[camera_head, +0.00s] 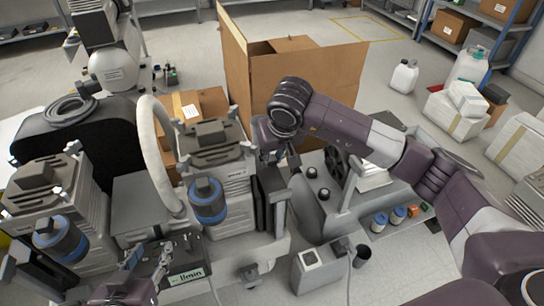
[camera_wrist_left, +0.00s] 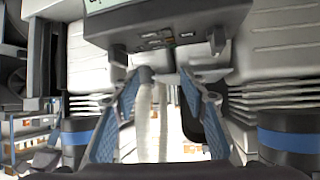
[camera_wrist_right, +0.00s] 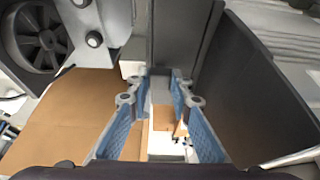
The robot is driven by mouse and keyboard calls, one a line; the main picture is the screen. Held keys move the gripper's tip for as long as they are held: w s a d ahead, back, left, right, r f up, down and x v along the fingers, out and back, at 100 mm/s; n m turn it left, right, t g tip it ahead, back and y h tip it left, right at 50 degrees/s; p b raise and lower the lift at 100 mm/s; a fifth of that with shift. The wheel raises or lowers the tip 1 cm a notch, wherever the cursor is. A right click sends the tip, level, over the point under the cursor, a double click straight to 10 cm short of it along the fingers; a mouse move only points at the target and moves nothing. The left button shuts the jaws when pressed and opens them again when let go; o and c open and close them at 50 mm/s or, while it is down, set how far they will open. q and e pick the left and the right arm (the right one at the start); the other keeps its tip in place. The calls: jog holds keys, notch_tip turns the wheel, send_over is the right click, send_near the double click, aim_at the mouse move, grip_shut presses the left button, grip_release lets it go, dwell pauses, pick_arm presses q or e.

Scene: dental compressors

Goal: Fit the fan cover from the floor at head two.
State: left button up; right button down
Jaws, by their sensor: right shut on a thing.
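My right gripper (camera_head: 288,158) is shut at the fan cover, a dark grey plate (camera_wrist_right: 182,35) at its fingertips (camera_wrist_right: 163,80) in the right wrist view. In the head view, a grey rounded plate (camera_head: 306,210) hangs just below that gripper, beside the dark panel (camera_head: 268,192) of the middle compressor head (camera_head: 212,160). The exact grip spot is partly hidden. Another head (camera_head: 45,190) with a blue filter stands at the left; I cannot tell which is head two. My left gripper (camera_head: 150,256) is open and empty near the labelled control box (camera_wrist_left: 165,22).
An exposed black fan (camera_head: 336,165) stands just right of my right gripper, and it also shows in the right wrist view (camera_wrist_right: 45,40). A pale hose (camera_head: 155,150) arches between the left and middle heads. A large open cardboard box (camera_head: 310,85) stands behind.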

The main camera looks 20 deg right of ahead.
pick_arm(q)
jog(key=shift+w+r, duration=0.3)
jog(key=shift+r, duration=0.05)
jog(key=shift+w+d+r+t, duration=0.1)
jog(key=shift+d+r+t, duration=0.1)
jog(key=shift+t, duration=0.1)
jog(key=shift+w+r, duration=0.2)
jog(key=shift+r, duration=0.1)
jog(key=shift+w+d+r+t+h, duration=0.1)
jog(key=shift+w+r+t+h, duration=0.05)
jog(key=shift+r+t+h, duration=0.15)
jog(key=shift+f, duration=0.1)
pick_arm(e)
jog(key=c, duration=1.2)
grip_release()
jog(key=shift+f, duration=0.15)
pick_arm(q)
jog(key=shift+f, duration=0.15)
